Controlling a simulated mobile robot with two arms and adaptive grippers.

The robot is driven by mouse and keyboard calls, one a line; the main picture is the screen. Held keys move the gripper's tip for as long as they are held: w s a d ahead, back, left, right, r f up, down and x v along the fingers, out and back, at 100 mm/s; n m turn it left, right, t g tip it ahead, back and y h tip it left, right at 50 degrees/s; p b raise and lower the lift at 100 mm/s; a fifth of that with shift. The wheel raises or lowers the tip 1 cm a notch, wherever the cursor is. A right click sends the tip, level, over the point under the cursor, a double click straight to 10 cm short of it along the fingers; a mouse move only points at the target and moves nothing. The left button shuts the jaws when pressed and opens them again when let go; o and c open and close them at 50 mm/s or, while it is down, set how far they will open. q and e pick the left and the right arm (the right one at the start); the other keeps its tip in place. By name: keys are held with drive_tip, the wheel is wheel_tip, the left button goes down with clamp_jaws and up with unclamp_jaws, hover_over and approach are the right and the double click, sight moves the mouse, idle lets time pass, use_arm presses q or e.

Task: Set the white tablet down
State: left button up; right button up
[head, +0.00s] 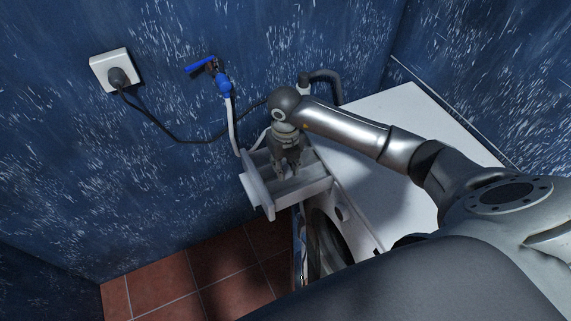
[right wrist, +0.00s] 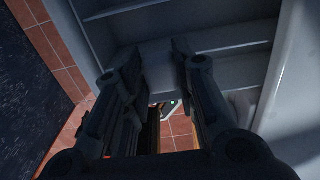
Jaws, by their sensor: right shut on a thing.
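My right gripper (head: 287,172) points down into the open detergent drawer (head: 258,192) of the white washing machine (head: 385,125). In the right wrist view its fingers (right wrist: 157,68) are shut on the white tablet (right wrist: 158,66), a pale block between the fingertips. The drawer's compartments and dividers (right wrist: 228,40) lie around and beneath it. I cannot tell whether the tablet touches the drawer floor. In the head view the fingers hide the tablet. My left gripper is not in view.
The washing machine's round door (head: 327,245) is below the drawer. A white socket with a black plug (head: 115,72), its cable and a blue-handled tap (head: 205,68) with a hose are on the blue wall. Red floor tiles (head: 165,285) are clear at lower left.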

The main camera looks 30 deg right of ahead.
sight(285, 168)
drive_tip(key=shift+f, duration=0.35)
drive_tip(key=o, duration=0.9)
drive_tip(key=shift+r, duration=0.1)
drive_tip(key=shift+c, duration=0.2)
drive_tip(key=shift+r+p, duration=0.4)
drive_tip(key=shift+r, duration=0.2)
wheel_tip(285, 168, up, 12)
drive_tip(key=b, duration=0.2)
drive_tip(key=shift+b, duration=0.35)
